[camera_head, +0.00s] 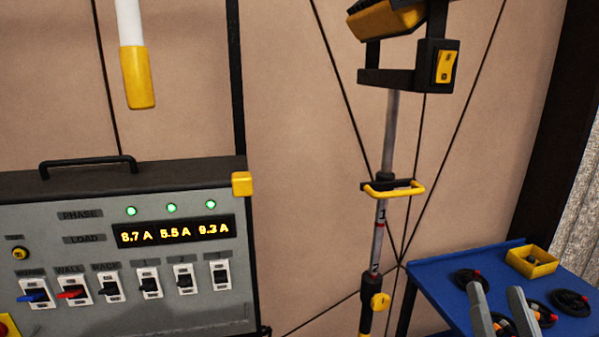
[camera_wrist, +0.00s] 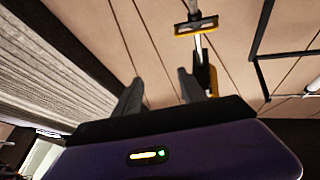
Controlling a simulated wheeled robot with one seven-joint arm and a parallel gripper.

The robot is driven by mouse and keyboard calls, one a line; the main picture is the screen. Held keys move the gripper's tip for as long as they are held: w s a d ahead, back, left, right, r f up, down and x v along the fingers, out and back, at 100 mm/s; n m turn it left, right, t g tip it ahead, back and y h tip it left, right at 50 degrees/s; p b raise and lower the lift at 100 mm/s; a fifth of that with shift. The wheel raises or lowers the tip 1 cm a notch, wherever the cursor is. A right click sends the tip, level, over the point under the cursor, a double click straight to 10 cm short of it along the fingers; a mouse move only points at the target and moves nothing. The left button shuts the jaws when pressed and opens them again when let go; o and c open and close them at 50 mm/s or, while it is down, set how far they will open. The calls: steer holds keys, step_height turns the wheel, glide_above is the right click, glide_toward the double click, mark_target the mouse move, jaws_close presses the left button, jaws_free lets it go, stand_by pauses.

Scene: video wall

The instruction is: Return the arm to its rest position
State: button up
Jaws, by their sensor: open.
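My gripper (camera_head: 497,312) shows at the lower right of the head view, in front of the blue table. Its two grey fingers stand apart with nothing between them. In the wrist view my gripper (camera_wrist: 160,88) is also open and empty, with its fingers pointing up the picture toward the tan wall. The rest of my arm is out of the head view.
A power panel (camera_head: 120,255) with switches and lit green lamps stands at left. A pole (camera_head: 380,230) with a yellow handle stands mid-right. The blue table (camera_head: 440,285) holds a yellow bin (camera_head: 531,262) and several black coils. A yellow-tipped white rod (camera_head: 137,75) hangs above the panel.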

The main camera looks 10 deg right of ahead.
steer(key=s+a+f+n+g+y, duration=0.2)
steer(key=s+a+f+g+y, duration=0.1)
steer(key=s+a+f, duration=0.4)
steer(key=s+a+f+n+g+y, duration=0.3)
steer(key=s+a+f, duration=0.4)
steer(key=s+f, duration=0.6)
steer(key=s+g+y, duration=0.1)
steer(key=s, duration=0.5)
steer(key=shift+s+a+f, duration=0.15)
steer(key=shift+s, duration=0.1)
steer(key=shift+o, duration=0.2)
stand_by(1.0)
